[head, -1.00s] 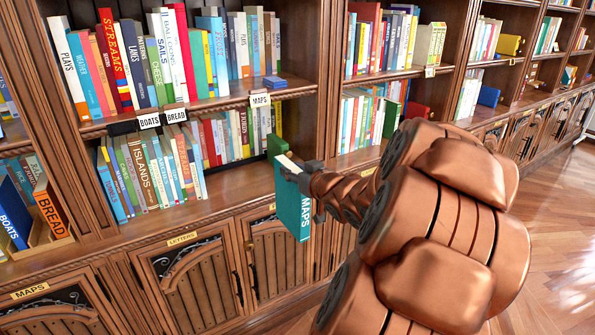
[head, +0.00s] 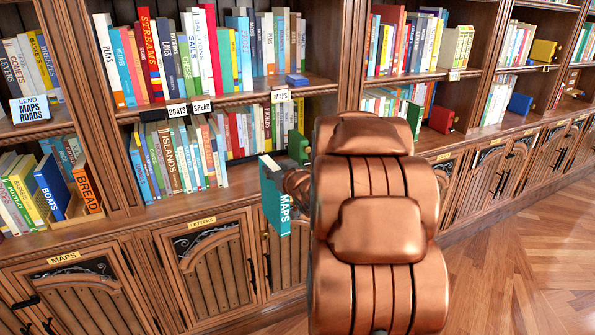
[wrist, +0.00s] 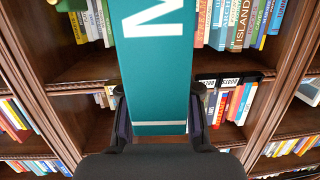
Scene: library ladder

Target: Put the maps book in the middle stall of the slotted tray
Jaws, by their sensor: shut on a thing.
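The maps book (head: 276,210) is teal with white MAPS lettering on its spine. It hangs upright in front of the lower cabinets in the head view. My gripper (wrist: 160,118) is shut on it, with one finger on each side in the wrist view. The arm hides most of the gripper in the head view. The wooden slotted tray (head: 76,221) is on the lower left shelf, well left of my gripper. A blue BOATS book (head: 53,187) and an orange BREAD book (head: 86,190) stand in it, with a gap between them.
A LEND MAPS ROADS sign (head: 30,109) stands on the shelf above the tray. Several books stand left of the tray. An upright post (head: 95,120) separates the tray's bay from the middle bay. The wooden floor (head: 500,270) is clear on the right.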

